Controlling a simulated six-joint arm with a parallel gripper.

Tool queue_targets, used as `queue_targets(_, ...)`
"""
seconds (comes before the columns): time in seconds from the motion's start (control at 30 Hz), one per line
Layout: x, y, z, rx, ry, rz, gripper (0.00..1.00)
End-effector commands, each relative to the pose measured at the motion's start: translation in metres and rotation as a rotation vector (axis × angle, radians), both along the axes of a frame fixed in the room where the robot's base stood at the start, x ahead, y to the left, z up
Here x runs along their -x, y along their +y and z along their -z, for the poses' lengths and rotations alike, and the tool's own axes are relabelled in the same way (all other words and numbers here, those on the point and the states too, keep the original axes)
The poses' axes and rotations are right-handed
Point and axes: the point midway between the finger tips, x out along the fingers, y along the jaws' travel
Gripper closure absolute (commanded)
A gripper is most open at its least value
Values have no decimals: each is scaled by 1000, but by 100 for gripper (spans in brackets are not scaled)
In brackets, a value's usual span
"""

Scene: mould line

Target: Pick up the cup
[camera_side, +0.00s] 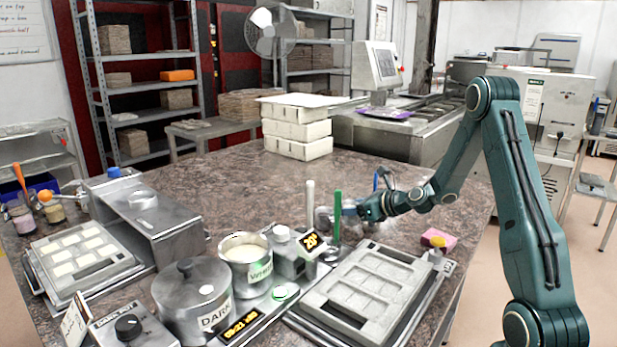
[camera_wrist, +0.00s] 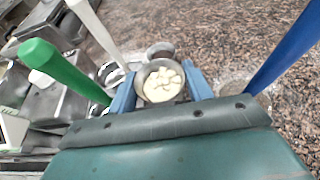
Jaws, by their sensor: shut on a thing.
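The cup (camera_wrist: 161,80) is a small round metal cup holding several pale pieces. In the wrist view it sits between the two blue fingers of my gripper (camera_wrist: 162,88), which is shut on it. In the side view my gripper (camera_side: 347,208) is low at the middle of the stone counter, behind the green stick. A small silvery shape shows at its tip there, but sticks partly hide it. I cannot tell whether the cup touches the counter.
A green stick (camera_side: 337,215), a white stick (camera_side: 310,205) and a blue stick (camera_side: 375,182) stand close around my gripper. A grey mould tray (camera_side: 365,296) and a lidded pot (camera_side: 192,292) are in front. The counter (camera_side: 225,185) behind is mostly clear.

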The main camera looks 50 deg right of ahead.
Motion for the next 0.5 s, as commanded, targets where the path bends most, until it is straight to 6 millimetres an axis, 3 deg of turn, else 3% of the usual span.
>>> queue_targets(0.5, 0, 0, -99, 6, -4, 0, 74)
